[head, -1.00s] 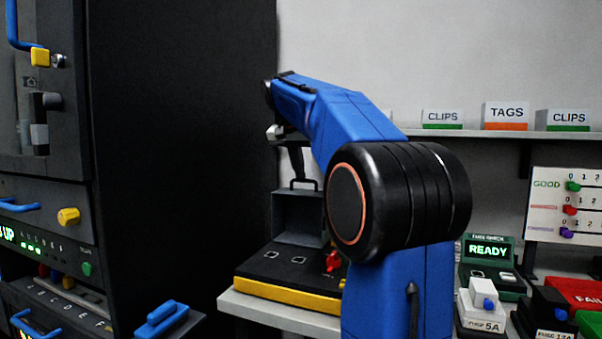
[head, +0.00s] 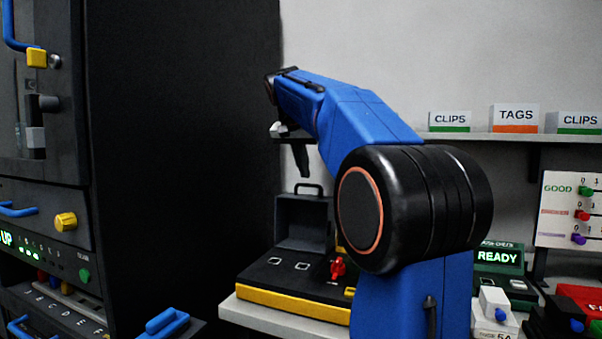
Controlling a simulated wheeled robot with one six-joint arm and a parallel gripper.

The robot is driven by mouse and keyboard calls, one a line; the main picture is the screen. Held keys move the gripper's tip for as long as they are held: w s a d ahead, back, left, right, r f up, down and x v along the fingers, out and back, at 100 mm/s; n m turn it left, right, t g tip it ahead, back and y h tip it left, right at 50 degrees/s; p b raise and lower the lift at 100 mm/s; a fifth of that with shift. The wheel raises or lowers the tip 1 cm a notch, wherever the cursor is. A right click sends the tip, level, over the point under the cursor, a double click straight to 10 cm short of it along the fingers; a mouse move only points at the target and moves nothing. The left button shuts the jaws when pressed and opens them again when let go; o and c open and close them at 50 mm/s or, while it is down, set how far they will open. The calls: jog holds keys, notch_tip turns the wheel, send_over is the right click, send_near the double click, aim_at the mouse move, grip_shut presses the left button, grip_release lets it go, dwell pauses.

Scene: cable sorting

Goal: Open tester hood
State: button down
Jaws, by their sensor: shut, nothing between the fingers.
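The tester (head: 262,273) is a black box with a yellow front edge on a pale bench, left of my arm. Its grey hood (head: 303,222) stands raised upright at the back, with a black handle (head: 308,189) on top. The tester's top shows two pale-outlined square sockets and a red knob (head: 338,267). My gripper (head: 302,173) points down just above and slightly left of the handle. Its dark fingers are together and empty, with a small visible gap to the handle. My arm hides the tester's right side.
A tall black cabinet (head: 185,150) with handles and knobs stands close on the left. A shelf (head: 465,136) with CLIPS and TAGS boxes is on the wall. A green READY fuse checker (head: 498,257) and coloured blocks stand on the right.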

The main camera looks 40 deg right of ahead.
jog(key=v, duration=1)
jog(key=shift+s+a+f, duration=0.15)
jog(key=shift+a+f, duration=0.1)
